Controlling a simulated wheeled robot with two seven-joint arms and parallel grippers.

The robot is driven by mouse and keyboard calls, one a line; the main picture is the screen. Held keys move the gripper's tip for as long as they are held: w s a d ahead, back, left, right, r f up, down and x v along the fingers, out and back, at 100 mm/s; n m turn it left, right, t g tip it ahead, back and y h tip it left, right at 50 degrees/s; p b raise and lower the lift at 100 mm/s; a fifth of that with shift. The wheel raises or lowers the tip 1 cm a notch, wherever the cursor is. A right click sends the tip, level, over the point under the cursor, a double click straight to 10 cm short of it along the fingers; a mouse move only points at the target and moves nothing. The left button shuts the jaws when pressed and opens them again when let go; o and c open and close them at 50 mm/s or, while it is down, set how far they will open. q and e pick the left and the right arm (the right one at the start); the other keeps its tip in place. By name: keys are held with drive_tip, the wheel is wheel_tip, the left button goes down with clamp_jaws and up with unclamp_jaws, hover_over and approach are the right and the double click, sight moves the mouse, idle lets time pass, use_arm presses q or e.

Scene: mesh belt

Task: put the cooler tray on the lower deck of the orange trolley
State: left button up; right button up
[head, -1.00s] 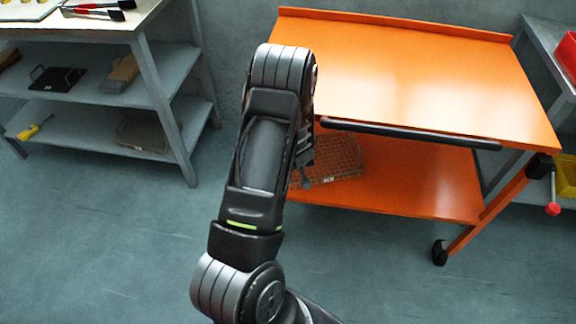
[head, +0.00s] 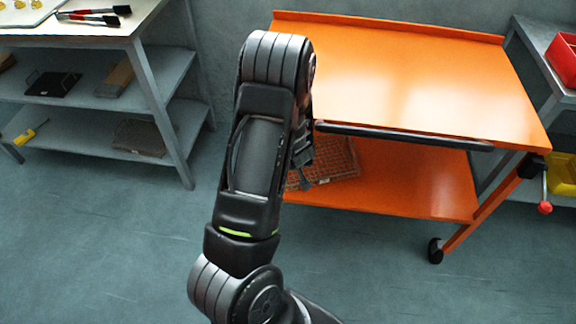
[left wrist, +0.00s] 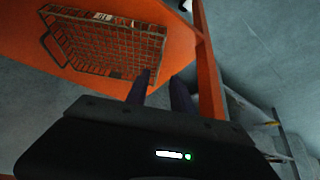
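A brown wire-mesh tray (head: 335,163), which I take to be the cooler tray, lies on the lower deck (head: 420,180) of the orange trolley (head: 420,75), at the deck's left end. My arm hides part of it in the head view. The left wrist view shows the tray (left wrist: 110,45) with a small label and a wire handle. My left gripper (left wrist: 162,85) has its two fingers apart with nothing between them. One fingertip overlaps the tray's near edge in the picture; I cannot tell if they touch. In the head view the gripper (head: 306,180) is mostly hidden. My right gripper is out of view.
A grey shelf rack (head: 160,90) stands at the left, with another mesh tray (head: 140,137) on its lower shelf. A bench at the right holds a red bin (head: 565,60); a yellow bin (head: 562,172) is lower. The trolley's upper deck is empty, and the floor in front is clear.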

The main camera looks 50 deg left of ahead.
use_arm(q)
drive_tip(key=s+d+f+m+h, duration=0.2)
drive_tip(key=d+f, duration=0.2)
drive_tip(key=d, duration=0.5)
drive_tip(key=s+d+f+m+h, duration=0.2)
drive_tip(key=d+f+m, duration=0.1)
drive_tip(key=d, duration=0.7)
drive_tip(key=s+d+m+h, duration=0.1)
drive_tip(key=s+d, duration=0.3)
drive_tip(key=d, duration=0.3)
drive_tip(key=s+d+m+g+h, duration=0.1)
drive_tip(key=s+d, duration=0.3)
drive_tip(key=d, duration=0.4)
drive_tip(key=s+d+m+g+h, duration=0.1)
drive_tip(key=s+d+m+h, duration=0.2)
drive_tip(key=d, duration=0.4)
drive_tip(key=shift+s+d+f, duration=0.15)
drive_tip(key=shift+s+f, duration=0.1)
drive_tip(key=shift+s, duration=0.15)
